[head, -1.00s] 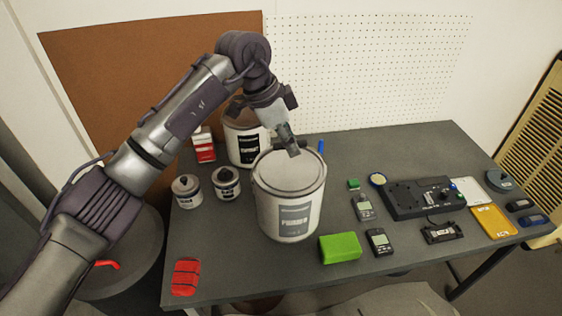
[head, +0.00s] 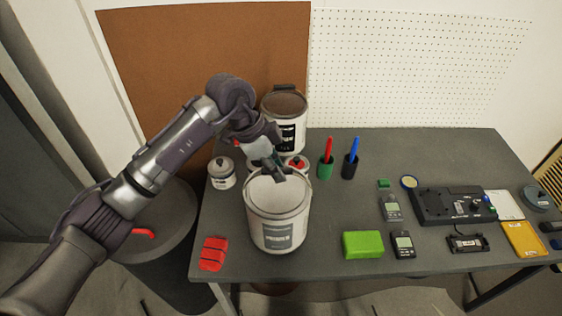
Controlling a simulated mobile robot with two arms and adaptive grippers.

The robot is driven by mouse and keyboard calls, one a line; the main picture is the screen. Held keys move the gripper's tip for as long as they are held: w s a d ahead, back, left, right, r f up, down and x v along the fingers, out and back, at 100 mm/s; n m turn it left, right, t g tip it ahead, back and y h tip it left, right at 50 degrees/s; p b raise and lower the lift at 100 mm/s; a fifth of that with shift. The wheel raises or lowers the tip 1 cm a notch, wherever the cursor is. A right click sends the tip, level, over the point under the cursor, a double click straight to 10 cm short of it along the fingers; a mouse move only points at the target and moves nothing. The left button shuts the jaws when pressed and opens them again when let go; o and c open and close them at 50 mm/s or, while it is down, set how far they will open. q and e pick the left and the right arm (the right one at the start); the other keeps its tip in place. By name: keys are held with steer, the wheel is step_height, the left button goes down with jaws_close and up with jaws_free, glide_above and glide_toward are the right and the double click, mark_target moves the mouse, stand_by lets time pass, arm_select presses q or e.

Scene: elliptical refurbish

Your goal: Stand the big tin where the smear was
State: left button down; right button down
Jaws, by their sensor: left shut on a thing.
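The big tin (head: 278,222), pale with a grey PRIMER label, is upright at the front left part of the table (head: 335,215). My left gripper (head: 274,176) is shut on its top rim from behind. The tin's base is near the front edge; whether it touches the table I cannot tell. No smear shows; the tin and arm hide part of the surface. My right gripper is not in view.
Behind stands another tin (head: 284,135) with a brown top. Cups with a red pen (head: 329,147) and a blue pen (head: 354,148) stand behind.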

mark_target(277, 190)
arm_select(q)
step_height(277, 190, down, 2)
steer(key=shift+d+f+p, duration=0.1)
steer(key=shift+p, duration=0.3)
steer(key=shift+f, duration=0.25)
steer(key=c, duration=1.4)
jaws_free()
steer(key=shift+s+f, duration=0.15)
steer(key=shift+f, duration=0.3)
steer(key=shift+c, duration=0.2)
steer(key=shift+o, duration=1.6)
steer(key=shift+r, duration=0.1)
steer(key=shift+r, duration=0.1)
